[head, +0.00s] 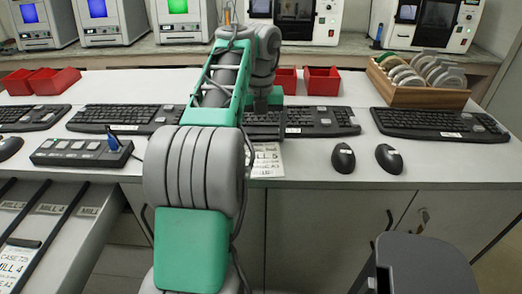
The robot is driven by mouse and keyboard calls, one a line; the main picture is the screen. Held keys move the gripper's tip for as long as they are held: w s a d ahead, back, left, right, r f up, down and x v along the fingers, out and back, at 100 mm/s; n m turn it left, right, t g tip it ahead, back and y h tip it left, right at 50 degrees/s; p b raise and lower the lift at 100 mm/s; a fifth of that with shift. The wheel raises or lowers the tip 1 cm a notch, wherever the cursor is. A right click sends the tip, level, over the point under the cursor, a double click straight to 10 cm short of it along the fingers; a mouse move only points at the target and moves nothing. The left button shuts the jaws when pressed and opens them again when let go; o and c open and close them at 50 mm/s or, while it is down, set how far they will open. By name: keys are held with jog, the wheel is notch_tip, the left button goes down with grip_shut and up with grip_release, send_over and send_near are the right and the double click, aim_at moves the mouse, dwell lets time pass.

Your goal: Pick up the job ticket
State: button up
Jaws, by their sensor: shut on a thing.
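A white job ticket (267,160) with black print, partly reading "LL 5", shows at the front edge of the desk, just right of my forearm. My arm hides its left part. My gripper (263,106) shows as a dark shape pointing down over the keyboards, beyond the ticket in the picture. It is shut on the ticket, but the fingertips and their contact with it are mostly hidden. I cannot tell whether the ticket is clear of the desk.
Several black keyboards (320,121) line the desk. Two black mice (343,158) lie to the right. A switch box (80,153) stands left. Red bins (322,81) and a wooden rack of discs (420,97) stand behind. Another ticket (20,262) lies in slots at lower left.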

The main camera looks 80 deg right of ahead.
jog(key=shift+r+p, duration=0.5)
jog(key=shift+r, duration=0.05)
notch_tip(320, 180, up, 3)
jog(key=p, duration=0.3)
jog(key=shift+r, duration=0.1)
jog(key=w+a+r+p, duration=0.5)
jog(key=a+r, duration=0.3)
jog(key=a, duration=0.4)
jog(key=shift+w+a+r+p, duration=0.2)
jog(key=shift+w+r+p, duration=0.15)
jog(key=shift+w, duration=0.5)
